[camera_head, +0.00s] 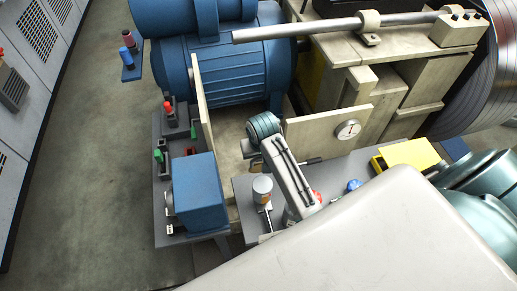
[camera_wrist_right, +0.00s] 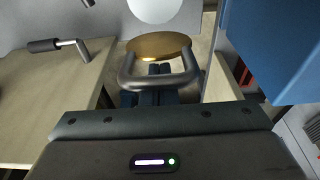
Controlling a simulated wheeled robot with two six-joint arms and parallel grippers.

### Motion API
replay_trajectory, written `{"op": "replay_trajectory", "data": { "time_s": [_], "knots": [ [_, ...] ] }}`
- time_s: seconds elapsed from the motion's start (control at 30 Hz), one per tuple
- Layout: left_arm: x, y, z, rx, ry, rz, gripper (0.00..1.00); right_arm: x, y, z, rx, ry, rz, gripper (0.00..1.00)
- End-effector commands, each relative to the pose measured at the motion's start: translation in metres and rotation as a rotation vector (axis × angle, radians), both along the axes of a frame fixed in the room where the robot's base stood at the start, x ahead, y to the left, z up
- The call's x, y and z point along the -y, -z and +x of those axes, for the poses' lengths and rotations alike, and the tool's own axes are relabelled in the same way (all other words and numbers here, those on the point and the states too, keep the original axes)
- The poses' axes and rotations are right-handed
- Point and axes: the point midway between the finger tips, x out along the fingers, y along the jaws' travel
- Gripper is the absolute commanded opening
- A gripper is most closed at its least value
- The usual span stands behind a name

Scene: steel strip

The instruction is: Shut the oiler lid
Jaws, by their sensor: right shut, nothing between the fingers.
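The oiler (camera_head: 262,187) is a small cup with a pale round top and an amber band, standing on the grey ledge in the head view. In the right wrist view a round brass-coloured disc (camera_wrist_right: 158,46), which seems to belong to it, lies ahead of my right gripper (camera_wrist_right: 150,85). A white disc (camera_wrist_right: 155,7), perhaps the lid, shows beyond the brass one and does not cover it. The lid's exact angle is unclear. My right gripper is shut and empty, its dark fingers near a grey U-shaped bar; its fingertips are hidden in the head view. My left gripper is out of view.
A blue box (camera_head: 200,192) stands left of the oiler and fills the wrist view's upper right (camera_wrist_right: 270,45). A black-gripped lever (camera_wrist_right: 60,45) lies left in the wrist view. A yellow box (camera_head: 408,154) and a blue knob (camera_head: 354,185) are to the right.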

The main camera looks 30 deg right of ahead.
Motion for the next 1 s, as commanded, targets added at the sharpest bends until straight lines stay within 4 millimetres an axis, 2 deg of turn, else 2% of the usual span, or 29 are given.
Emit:
{"op": "replay_trajectory", "data": {
  "time_s": [0.37,0.73,1.0],
  "knots": [
    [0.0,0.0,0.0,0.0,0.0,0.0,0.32,-0.003,0.0,-0.013,0.0,0.0,0.0,0.0],
    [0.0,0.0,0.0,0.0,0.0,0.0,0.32,-0.004,0.0,-0.015,0.0,0.0,0.0,0.0],
    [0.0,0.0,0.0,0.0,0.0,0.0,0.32,-0.007,0.002,-0.026,0.0,0.0,0.0,0.0]
  ]
}}
